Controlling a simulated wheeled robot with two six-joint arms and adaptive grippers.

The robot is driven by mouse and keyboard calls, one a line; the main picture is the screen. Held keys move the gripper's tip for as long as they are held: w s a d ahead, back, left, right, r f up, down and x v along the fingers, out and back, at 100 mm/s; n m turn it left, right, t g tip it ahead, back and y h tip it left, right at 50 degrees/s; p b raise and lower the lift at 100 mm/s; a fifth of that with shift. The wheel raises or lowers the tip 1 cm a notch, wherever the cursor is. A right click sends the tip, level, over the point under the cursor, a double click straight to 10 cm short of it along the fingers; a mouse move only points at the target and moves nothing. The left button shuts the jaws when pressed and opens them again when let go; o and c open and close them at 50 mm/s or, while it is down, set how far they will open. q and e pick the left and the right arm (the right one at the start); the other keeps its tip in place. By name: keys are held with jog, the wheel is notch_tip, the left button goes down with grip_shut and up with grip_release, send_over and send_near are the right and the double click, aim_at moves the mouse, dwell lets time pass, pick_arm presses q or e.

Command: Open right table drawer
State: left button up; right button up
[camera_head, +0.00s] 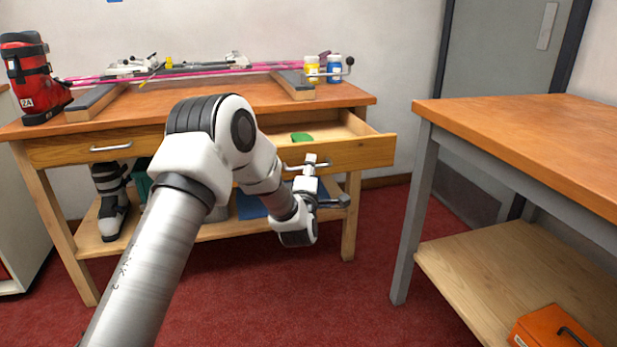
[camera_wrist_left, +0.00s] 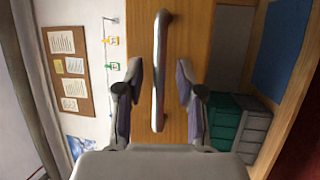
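The right table drawer (camera_head: 362,153) of the wooden bench is pulled partly out, and its inside shows from above. A green item (camera_head: 301,137) lies in it. The drawer's metal bar handle (camera_head: 293,168) is partly covered by my left gripper (camera_head: 310,164) in the head view. In the left wrist view the handle (camera_wrist_left: 160,70) runs lengthwise between the two fingers of the left gripper (camera_wrist_left: 160,85). The fingers are apart, with a gap on each side of the bar. My right gripper is not in view.
The bench top (camera_head: 220,95) holds a red ski boot (camera_head: 32,80), pink skis and paint jars. The left drawer (camera_head: 70,150) is shut. A grey boot (camera_head: 112,200) stands on the lower shelf. A second table (camera_head: 530,130) stands at right, with red floor between.

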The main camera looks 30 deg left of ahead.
pick_arm(q)
jog(key=v, duration=1.1)
jog(key=shift+s, duration=0.2)
jog(key=shift+d+f, duration=0.1)
